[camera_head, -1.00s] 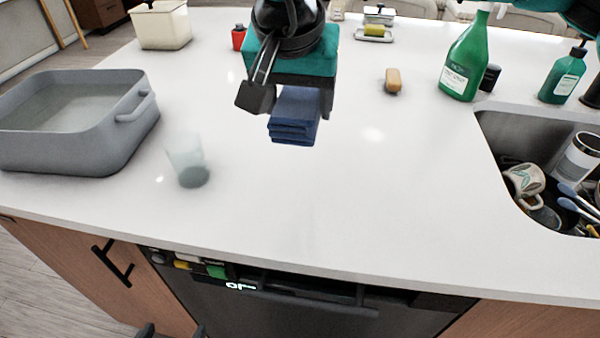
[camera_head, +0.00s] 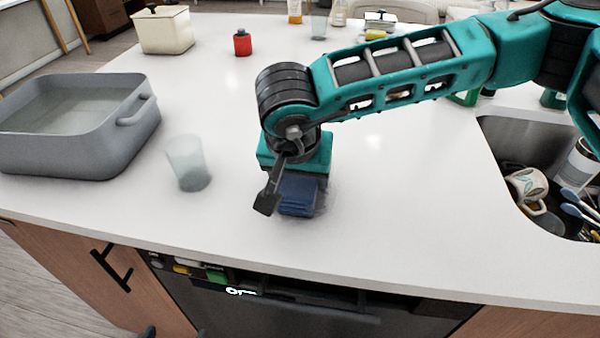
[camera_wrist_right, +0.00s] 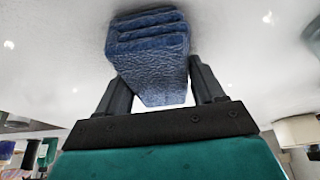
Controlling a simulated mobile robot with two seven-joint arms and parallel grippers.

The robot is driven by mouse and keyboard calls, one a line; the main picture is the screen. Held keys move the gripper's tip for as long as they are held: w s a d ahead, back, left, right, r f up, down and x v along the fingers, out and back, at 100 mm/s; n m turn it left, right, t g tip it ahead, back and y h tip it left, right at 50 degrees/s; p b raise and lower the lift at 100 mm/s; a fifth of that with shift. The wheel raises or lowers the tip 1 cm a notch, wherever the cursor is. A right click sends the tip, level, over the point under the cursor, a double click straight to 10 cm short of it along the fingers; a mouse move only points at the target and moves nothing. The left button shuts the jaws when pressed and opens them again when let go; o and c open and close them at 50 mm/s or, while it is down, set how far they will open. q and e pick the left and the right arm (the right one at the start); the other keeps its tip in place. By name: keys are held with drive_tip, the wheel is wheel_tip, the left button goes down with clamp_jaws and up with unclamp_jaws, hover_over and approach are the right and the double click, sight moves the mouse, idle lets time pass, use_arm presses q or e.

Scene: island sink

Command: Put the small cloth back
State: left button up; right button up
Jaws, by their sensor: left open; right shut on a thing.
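A small folded blue cloth (camera_head: 298,196) is between the fingers of my right gripper (camera_head: 290,192), low over the white counter, right of the clear glass. I cannot tell whether it touches the counter. The right wrist view shows the cloth (camera_wrist_right: 150,55) folded in layers between both dark fingers of the right gripper (camera_wrist_right: 160,80). My right arm comes in from the right and hides part of the counter behind it. Two dark tips of my left gripper (camera_head: 171,331) show apart at the bottom edge, below the counter front; the rest is out of view.
A clear glass (camera_head: 187,165) stands left of the cloth. A grey basin (camera_head: 125,140) is at the left and a sink (camera_head: 500,130) with dishes at the right. A cream pot (camera_head: 163,32) and a red bottle (camera_head: 242,43) stand behind. The front middle counter (camera_head: 400,235) is clear.

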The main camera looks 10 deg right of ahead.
drive_tip(key=shift+f, duration=0.2)
drive_tip(key=o, duration=0.9)
drive_tip(key=shift+r, duration=0.1)
drive_tip(key=shift+o, duration=0.2)
drive_tip(key=shift+r, duration=0.1)
drive_tip(key=shift+r, duration=0.2)
drive_tip(key=v, duration=1.1)
drive_tip(key=shift+s+r, duration=0.2)
drive_tip(key=shift+r, duration=0.15)
drive_tip(key=shift+s, duration=0.1)
